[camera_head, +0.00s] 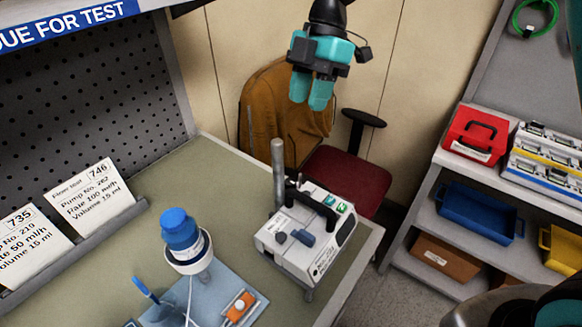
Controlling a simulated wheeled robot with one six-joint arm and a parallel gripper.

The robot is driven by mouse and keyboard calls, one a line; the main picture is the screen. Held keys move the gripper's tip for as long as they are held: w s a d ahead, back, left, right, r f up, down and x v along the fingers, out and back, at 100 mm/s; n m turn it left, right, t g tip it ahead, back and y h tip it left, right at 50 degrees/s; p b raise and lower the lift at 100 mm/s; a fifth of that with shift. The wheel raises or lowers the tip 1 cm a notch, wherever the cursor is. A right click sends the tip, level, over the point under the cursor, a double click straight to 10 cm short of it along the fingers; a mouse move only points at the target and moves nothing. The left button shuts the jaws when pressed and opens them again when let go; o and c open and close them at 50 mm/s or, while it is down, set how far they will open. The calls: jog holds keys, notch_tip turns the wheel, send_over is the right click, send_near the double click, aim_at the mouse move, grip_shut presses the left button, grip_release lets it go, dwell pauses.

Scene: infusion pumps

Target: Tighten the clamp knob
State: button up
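A white infusion pump (318,262) with a black carry handle stands near the right edge of the bench. A grey metal pole (279,170) rises upright at its back left. What looks like the clamp knob (301,239), a small blue-grey piece, sits on the pump's near upper face, with a dark piece beside it. My gripper (310,100), with two teal fingers pointing down, hangs above and beyond the pump, well apart from it. The fingers lie close together with nothing visible between them; whether they are fully shut is unclear.
Label cards (90,200) stand at left. A red-seated chair (347,178) is behind. Shelves with a red case (475,135) are at right.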

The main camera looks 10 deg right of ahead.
jog(key=w+f+n, duration=0.3)
jog(key=w+n, duration=0.1)
jog(key=w, duration=0.1)
jog(key=p, duration=0.2)
send_near(291, 180)
jog(key=shift+n+h, duration=0.3)
jog(key=shift+n, duration=0.1)
jog(key=x, duration=0.9)
jog(key=shift+s+a, duration=0.1)
jog(key=shift+a, duration=0.15)
jog(key=c, duration=0.7)
